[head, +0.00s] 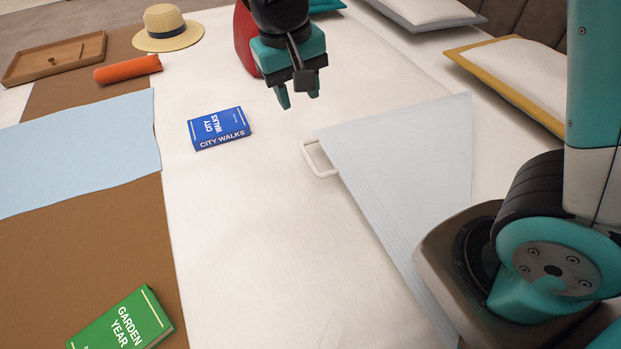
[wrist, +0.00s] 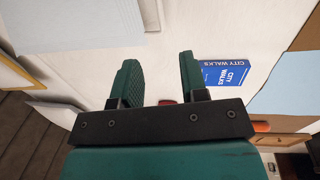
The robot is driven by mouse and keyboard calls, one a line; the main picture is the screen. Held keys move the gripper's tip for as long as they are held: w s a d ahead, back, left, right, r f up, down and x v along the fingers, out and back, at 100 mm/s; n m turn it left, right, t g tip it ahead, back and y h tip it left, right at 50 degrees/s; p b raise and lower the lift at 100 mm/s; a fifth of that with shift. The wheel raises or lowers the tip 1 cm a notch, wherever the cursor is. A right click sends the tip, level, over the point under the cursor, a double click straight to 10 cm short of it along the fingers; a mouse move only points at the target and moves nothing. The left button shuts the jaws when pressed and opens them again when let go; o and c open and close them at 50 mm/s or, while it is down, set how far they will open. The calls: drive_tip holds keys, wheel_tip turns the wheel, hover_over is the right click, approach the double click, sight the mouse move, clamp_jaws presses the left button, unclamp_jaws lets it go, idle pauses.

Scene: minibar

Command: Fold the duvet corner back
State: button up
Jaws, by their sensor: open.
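The duvet corner (head: 415,150) is a pale blue-white triangular flap lying folded over on the white bed. A white loop handle (head: 318,160) sticks out from its left edge. The flap also shows at the top left of the wrist view (wrist: 70,25), with the handle (wrist: 150,14) at its right edge. My gripper (head: 299,98) is above the bed, up and to the left of the handle, apart from it. Its two teal fingers are open with nothing between them, as the wrist view (wrist: 157,78) shows. My arm hides the flap's near right part.
A blue book (head: 219,128) lies on the bed left of the flap. A green book (head: 122,322) is at the front left. A straw hat (head: 168,30), an orange roll (head: 127,69) and a wooden tray (head: 55,60) are at the back left. Pillows (head: 520,70) lie at the right.

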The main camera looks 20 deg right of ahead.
sight(311, 163)
drive_tip(key=d+f+b, duration=0.1)
drive_tip(key=f, duration=0.5)
drive_tip(key=f+b, duration=0.2)
drive_tip(key=f, duration=0.4)
drive_tip(key=d+f+b, duration=0.1)
drive_tip(key=f+b, duration=0.1)
drive_tip(key=f, duration=0.4)
drive_tip(key=shift+w+d+f, duration=0.1)
drive_tip(key=shift+w+d, duration=0.1)
drive_tip(key=shift+d, duration=0.1)
clamp_jaws()
